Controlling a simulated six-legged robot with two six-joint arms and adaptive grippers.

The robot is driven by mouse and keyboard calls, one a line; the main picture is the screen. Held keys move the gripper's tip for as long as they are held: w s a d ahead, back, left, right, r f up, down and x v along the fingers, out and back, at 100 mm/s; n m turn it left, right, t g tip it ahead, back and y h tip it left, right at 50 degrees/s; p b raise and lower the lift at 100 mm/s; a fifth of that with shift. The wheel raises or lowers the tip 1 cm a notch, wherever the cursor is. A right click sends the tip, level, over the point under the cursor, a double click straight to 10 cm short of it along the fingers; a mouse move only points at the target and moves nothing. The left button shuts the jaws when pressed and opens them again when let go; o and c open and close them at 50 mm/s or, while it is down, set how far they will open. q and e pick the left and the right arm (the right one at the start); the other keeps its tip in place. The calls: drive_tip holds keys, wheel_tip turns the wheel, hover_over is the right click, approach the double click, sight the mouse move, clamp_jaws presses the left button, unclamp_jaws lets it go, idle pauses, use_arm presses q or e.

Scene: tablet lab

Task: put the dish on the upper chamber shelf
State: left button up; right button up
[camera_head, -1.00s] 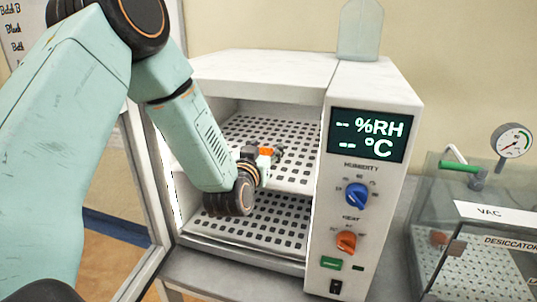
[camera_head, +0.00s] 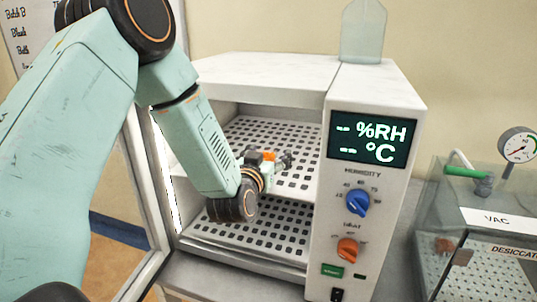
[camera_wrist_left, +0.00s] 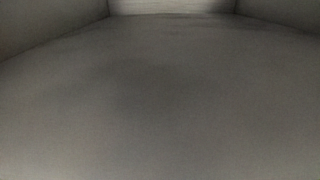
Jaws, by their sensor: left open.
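The chamber (camera_head: 265,73) is a white cabinet with its door open at the left. Its upper shelf (camera_head: 292,133) is a light perforated plate, and the visible part of it looks empty. My left arm reaches in through the front opening. My left gripper (camera_head: 287,161) is small in the head view, with its fingers pointing right, over the shelf's front part; it is open. I cannot make out a dish in either view. The left wrist view shows only a plain, dim grey surface with a paler strip at the top, and no fingers. My right gripper is not in view.
A lower perforated shelf (camera_head: 265,229) lies below. The control panel (camera_head: 357,235) with knobs bounds the opening at the right; the door frame (camera_head: 152,190) stands close left of my arm. A glass desiccator (camera_head: 478,265) stands farther right.

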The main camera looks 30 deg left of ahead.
use_arm(q)
drive_tip(key=shift+s+a+r, duration=0.2)
drive_tip(key=shift+s, duration=0.1)
drive_tip(key=shift+s+d+r, duration=0.1)
drive_tip(key=shift+s+r, duration=0.1)
drive_tip(key=shift+r, duration=0.05)
drive_tip(key=v, duration=1)
drive_tip(key=shift+s+d+f, duration=0.1)
drive_tip(key=shift+s+d, duration=0.15)
drive_tip(key=shift+s, duration=0.3)
drive_tip(key=shift+s, duration=0.25)
